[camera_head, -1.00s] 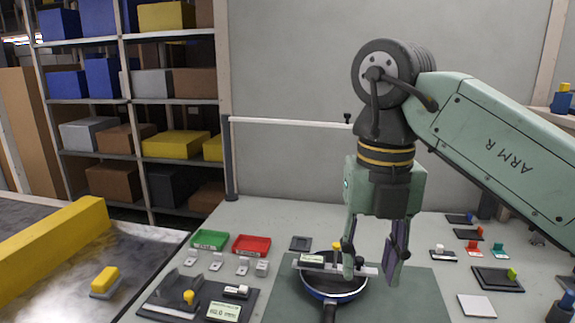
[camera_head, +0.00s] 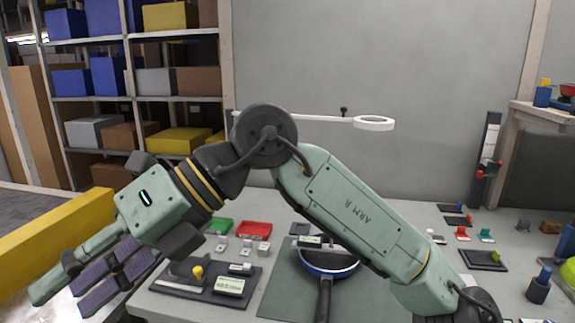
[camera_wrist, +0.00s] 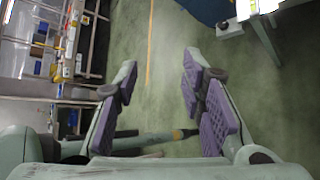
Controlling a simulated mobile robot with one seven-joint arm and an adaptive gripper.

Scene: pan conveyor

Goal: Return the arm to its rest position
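My gripper (camera_head: 62,293) is at the far left of the head view, tilted down and to the left, above the table's left end and the grey surface beside it. Its green fingers with purple pads are empty. My arm reaches across the middle of the head view, bent at a raised elbow, clear of the pan. The frying pan (camera_head: 340,270) sits on the green mat (camera_head: 285,290), partly hidden by my arm. A grey gauge (camera_head: 309,241) lies across its rim.
A black tray (camera_head: 212,291) with gauges, a green tray (camera_head: 220,226) and a red tray (camera_head: 254,229) stand left of the pan. A yellow rail (camera_head: 60,229) runs at the left. A ring lamp (camera_head: 374,123) stands behind my arm. Shelves with boxes fill the back left.

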